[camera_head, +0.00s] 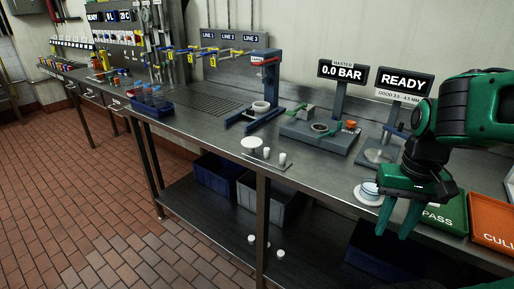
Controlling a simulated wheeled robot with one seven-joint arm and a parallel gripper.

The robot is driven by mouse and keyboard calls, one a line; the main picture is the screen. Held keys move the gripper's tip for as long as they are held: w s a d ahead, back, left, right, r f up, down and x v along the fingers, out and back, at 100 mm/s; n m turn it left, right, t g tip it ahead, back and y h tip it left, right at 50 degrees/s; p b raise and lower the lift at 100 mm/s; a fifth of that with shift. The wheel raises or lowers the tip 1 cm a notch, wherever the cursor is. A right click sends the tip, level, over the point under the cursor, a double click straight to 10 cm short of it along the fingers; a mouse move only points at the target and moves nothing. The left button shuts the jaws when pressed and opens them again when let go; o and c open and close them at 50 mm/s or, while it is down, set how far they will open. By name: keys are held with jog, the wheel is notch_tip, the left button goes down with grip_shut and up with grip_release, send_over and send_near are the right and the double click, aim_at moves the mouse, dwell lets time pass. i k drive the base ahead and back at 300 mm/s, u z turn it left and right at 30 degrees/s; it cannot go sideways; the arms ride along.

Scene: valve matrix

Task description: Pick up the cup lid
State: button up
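My gripper (394,234) is at the right, above the front edge of the bench, with its two green fingers pointing down. The fingers are apart, with nothing visible between them. Just left of the fingers, a small round white piece with a blue-grey band (370,187) sits on a wider white disc (361,198) on the bench. My gripper partly hides their right side. I cannot tell for sure which of these is the cup lid. Another flat white disc (251,143) stands farther left near the bench front.
Green PASS (446,214) and orange CULL (492,221) trays lie to the right of my gripper. A grey fixture (318,138) and sign posts stand behind. Small white cylinders (282,158) stand on a plate. Blue and grey bins (217,177) sit on the lower shelf.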

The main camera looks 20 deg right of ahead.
aim_at(251, 142)
jog(key=k, duration=1.15)
jog(key=u, duration=0.3)
jog(key=i, duration=0.7)
jog(key=u, duration=0.45)
jog(key=i, duration=1.5)
jog(key=z, duration=0.25)
